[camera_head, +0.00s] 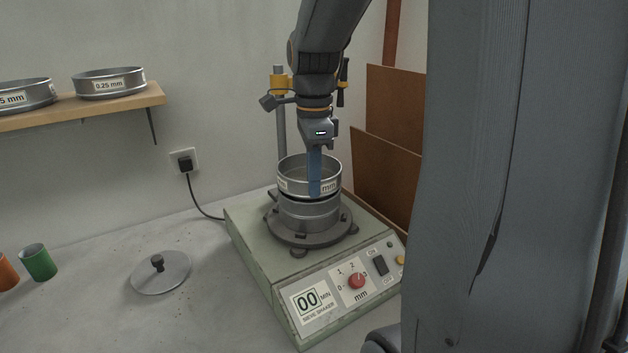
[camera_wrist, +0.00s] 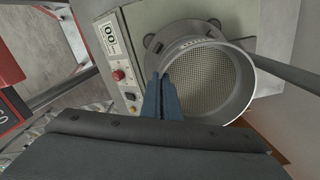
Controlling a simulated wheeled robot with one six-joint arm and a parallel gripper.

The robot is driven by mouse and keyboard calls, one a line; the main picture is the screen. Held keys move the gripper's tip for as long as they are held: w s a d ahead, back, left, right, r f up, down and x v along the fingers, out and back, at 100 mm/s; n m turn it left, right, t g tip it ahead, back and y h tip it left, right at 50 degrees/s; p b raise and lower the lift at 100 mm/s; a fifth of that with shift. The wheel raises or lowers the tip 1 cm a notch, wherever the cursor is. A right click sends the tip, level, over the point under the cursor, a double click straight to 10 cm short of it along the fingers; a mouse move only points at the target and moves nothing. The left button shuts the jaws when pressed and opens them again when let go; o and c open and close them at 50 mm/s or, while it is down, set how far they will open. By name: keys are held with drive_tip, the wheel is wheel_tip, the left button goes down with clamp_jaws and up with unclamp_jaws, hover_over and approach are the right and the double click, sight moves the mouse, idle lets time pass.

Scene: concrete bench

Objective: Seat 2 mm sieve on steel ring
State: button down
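The sieve (camera_head: 294,184) is a round steel pan with a wire mesh floor. In the wrist view the fingertips (camera_wrist: 165,80) meet the rim at the left of the mesh (camera_wrist: 210,78).
The green sieve shaker (camera_head: 262,248) has a red knob and a "00 MIN" display. A post (camera_head: 280,130) rises behind the ring. A round lid (camera_head: 160,272), green cup (camera_head: 38,262) and orange cup (camera_head: 6,273) are left on the bench. Other sieves (camera_head: 109,83) sit on a shelf.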

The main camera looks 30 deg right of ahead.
drive_tip(key=shift+f, duration=0.6)
idle(1.1)
drive_tip(key=c, duration=1.9)
unclamp_jaws()
drive_tip(key=shift+c, duration=0.2)
drive_tip(key=shift+r+b, duration=0.45)
drive_tip(key=shift+r, duration=3.45)
